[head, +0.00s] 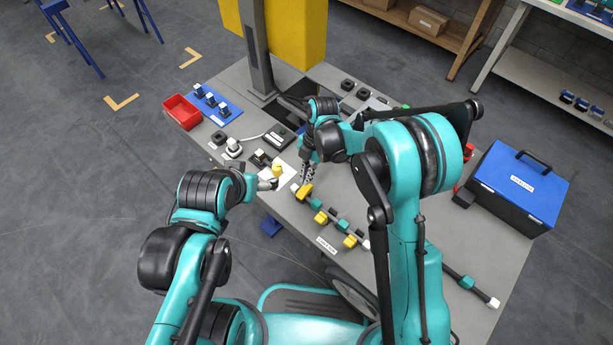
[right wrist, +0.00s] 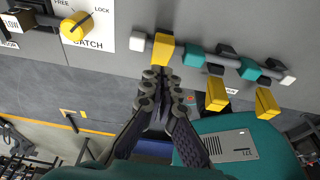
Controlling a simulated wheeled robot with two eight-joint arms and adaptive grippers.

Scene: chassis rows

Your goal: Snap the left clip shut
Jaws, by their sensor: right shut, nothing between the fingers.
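A dark rod with teal clips and yellow flaps lies along the table's front edge. The left clip's yellow flap (right wrist: 165,50) lies across the rod beside its white end, and no teal shows there; it also shows in the head view (head: 304,191). The other two yellow flaps (right wrist: 216,95) (right wrist: 267,104) hang away from the rod, with their teal clips (right wrist: 192,56) (right wrist: 249,69) bare. My right gripper (right wrist: 160,80) is shut and empty, just in front of the left flap; contact is unclear. My left gripper (head: 268,184) is by a yellow knob, its fingers unclear.
The yellow knob (right wrist: 75,28) sits on a white card marked FREE and LOCK. A red bin (head: 182,112) and a blue board (head: 216,105) stand at the table's far left. A blue case (head: 515,188) stands at the right. A second rod (head: 468,282) lies front right.

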